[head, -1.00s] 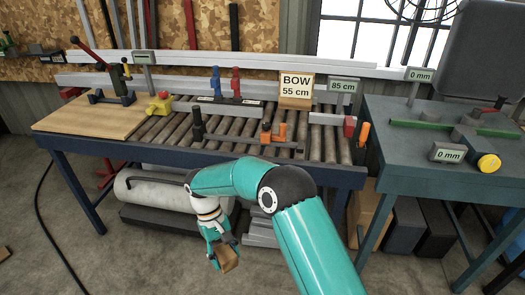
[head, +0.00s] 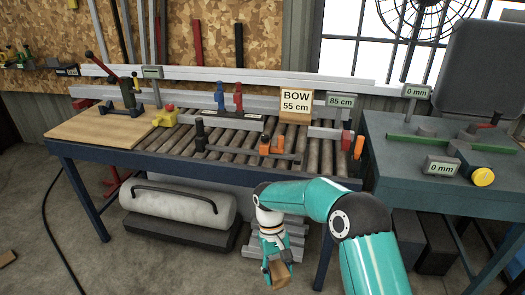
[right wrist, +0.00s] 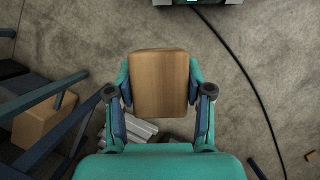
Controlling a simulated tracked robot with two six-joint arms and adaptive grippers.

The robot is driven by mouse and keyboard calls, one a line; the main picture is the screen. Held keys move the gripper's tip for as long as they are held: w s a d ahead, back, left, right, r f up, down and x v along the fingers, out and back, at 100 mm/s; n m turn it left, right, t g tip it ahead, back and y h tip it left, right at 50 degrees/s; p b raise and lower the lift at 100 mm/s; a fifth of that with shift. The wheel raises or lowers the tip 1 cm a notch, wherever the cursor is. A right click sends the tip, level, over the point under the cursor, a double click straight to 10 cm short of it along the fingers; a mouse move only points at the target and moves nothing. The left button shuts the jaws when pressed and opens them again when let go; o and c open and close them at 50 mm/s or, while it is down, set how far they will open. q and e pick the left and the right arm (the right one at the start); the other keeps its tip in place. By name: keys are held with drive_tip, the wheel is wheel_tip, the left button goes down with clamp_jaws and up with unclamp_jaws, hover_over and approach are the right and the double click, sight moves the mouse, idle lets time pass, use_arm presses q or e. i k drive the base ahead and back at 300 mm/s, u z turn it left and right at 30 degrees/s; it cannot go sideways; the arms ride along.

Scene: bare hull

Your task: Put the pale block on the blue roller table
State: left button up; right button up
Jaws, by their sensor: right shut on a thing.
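The pale block (head: 281,276) is a light-brown wooden block low in the head view, in front of the roller table. My right gripper (head: 273,266) is shut on it. In the right wrist view the block (right wrist: 160,83) sits between the two fingers of my right gripper (right wrist: 160,92), above the floor. The blue roller table (head: 180,169) has a dark blue frame and grey-brown rollers. The gripper and block are below its top and apart from it. My left gripper is not in view.
A wooden board (head: 100,127) covers the table's left end. A grey-green bench (head: 430,150) stands right.

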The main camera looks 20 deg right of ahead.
sight(257, 147)
drive_tip(key=z, duration=0.1)
drive_tip(key=i, duration=1)
